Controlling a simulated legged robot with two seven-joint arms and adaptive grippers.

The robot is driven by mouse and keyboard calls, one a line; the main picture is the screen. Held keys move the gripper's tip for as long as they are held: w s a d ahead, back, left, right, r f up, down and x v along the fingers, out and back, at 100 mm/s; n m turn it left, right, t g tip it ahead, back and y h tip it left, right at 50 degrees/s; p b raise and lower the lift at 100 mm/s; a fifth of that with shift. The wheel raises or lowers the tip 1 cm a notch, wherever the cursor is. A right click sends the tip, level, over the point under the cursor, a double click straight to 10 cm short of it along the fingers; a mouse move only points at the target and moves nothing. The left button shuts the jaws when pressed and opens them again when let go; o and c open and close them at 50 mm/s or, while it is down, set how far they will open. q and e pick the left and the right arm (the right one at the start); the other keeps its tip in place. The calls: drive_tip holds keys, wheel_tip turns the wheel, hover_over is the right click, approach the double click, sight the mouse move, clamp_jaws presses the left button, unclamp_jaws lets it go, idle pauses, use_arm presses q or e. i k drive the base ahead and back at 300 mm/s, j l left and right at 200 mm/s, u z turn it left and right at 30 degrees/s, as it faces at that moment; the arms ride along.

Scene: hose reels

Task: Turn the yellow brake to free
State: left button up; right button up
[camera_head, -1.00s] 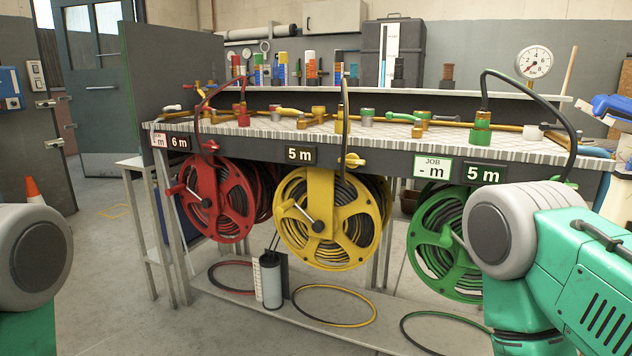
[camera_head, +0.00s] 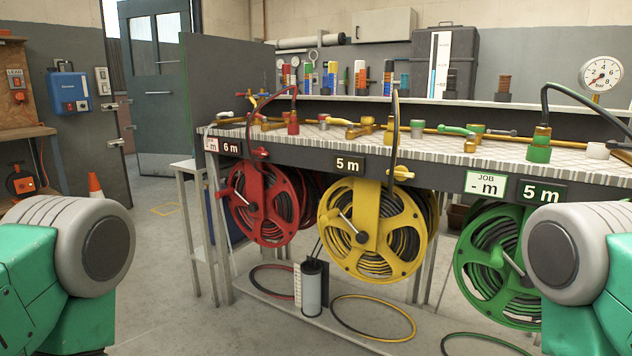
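The yellow hose reel (camera_head: 388,268) hangs under the bench in the middle of the view, with a crank handle on its face. A small yellow knob-like part (camera_head: 402,172), which looks like the yellow brake, sits on the bench's front edge above the reel, right of the "5 m" sign (camera_head: 348,165). Its setting is too small to tell. Only upper parts of my two arms show, at the lower left and lower right. Both arms are well apart from the reel in the picture. Neither gripper is in view.
The red reel (camera_head: 249,198) hangs to the left, the green reel (camera_head: 471,249) to the right, partly behind my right arm. An orange cone (camera_head: 95,185) stands left. Floor at lower left is open.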

sight(402, 172)
drive_tip(key=l+u, duration=0.25)
drive_tip(key=l, duration=0.6)
drive_tip(key=l+u, duration=0.25)
drive_tip(key=l, duration=0.6)
drive_tip(key=k, duration=0.05)
